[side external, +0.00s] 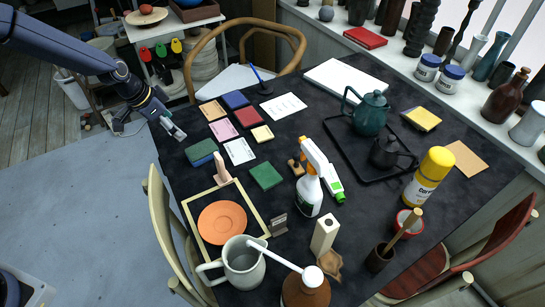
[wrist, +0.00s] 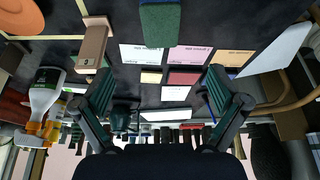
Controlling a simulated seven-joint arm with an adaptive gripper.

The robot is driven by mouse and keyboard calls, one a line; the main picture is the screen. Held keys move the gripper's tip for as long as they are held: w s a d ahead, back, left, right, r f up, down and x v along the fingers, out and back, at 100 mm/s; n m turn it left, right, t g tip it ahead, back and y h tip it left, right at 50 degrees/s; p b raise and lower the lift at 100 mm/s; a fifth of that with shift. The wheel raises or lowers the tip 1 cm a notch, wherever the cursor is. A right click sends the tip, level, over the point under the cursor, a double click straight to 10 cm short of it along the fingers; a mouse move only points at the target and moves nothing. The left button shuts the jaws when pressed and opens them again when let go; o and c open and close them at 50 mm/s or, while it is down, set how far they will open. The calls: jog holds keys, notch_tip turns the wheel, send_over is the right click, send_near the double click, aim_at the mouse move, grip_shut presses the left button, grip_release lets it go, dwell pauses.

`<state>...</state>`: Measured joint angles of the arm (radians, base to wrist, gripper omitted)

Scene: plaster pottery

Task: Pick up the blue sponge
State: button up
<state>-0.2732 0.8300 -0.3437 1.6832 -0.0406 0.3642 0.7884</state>
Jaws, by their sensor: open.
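The blue sponge (side external: 201,150) lies on the black table near its left edge. It looks like a thick block with a dark green face and blue along its side. In the wrist view the sponge (wrist: 163,25) is at the top centre, its green face showing and blue at its upper edge. My gripper (side external: 177,134) is at the left table edge, above and to the left of the sponge and apart from it. In the wrist view my gripper (wrist: 158,76) has its two fingers wide apart with nothing held between them. The sponge lies beyond the fingertips.
Flat coloured cards, including a pink one (side external: 223,129) and a white one (side external: 240,151), lie right of the sponge. A wooden chair (side external: 215,50) is behind the table.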

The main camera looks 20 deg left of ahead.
aim_at(201, 149)
jog(key=x, duration=1.4)
jog(key=shift+w+d+f, duration=0.1)
jog(key=shift+w+f, duration=0.1)
jog(key=shift+f, duration=0.15)
jog(key=shift+f, duration=0.25)
jog(key=c, duration=0.8)
